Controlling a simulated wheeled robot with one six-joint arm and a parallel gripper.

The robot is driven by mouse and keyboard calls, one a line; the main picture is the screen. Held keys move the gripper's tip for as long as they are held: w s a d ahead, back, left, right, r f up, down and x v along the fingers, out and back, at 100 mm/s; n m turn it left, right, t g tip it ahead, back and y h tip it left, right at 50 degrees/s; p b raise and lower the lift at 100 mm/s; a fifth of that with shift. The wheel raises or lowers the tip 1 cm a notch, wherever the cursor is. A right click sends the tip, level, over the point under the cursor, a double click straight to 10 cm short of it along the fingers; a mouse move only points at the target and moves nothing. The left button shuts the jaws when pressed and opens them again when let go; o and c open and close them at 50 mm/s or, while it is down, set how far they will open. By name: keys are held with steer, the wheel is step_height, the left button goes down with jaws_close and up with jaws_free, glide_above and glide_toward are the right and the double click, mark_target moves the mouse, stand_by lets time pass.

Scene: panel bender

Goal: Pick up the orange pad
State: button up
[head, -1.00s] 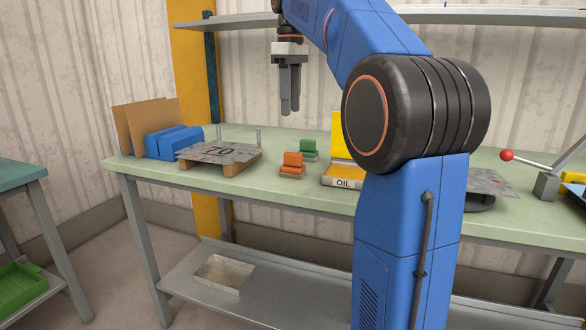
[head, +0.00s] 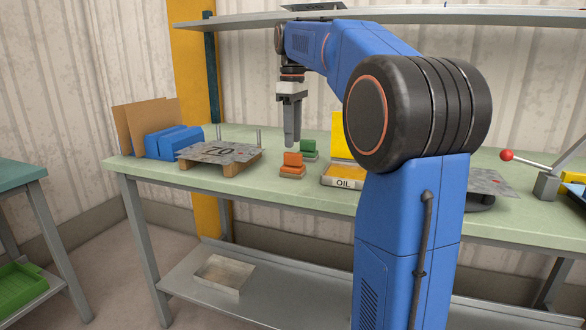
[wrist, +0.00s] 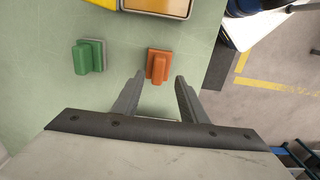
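The orange pad (head: 292,160) stands on the green workbench top, an upright orange block on a grey-and-orange base. In the wrist view the orange pad (wrist: 159,66) lies just beyond the fingertips, slightly left of the middle of the gap. My gripper (head: 292,143) points down above and slightly behind the pad in the head view, apart from it. In the wrist view my gripper (wrist: 158,78) has its two fingers spread with nothing between them.
A green pad (head: 309,148) stands close behind; it shows left of the orange one in the wrist view (wrist: 88,57). A yellow tray marked OIL (head: 343,182) is right of it. A plate marked 10 (head: 218,152) lies left. The bench edge is near.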

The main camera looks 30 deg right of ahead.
mark_target(293, 153)
steer(key=shift+w+d+f, duration=0.1)
steer(key=shift+f, duration=3.15)
jaws_close()
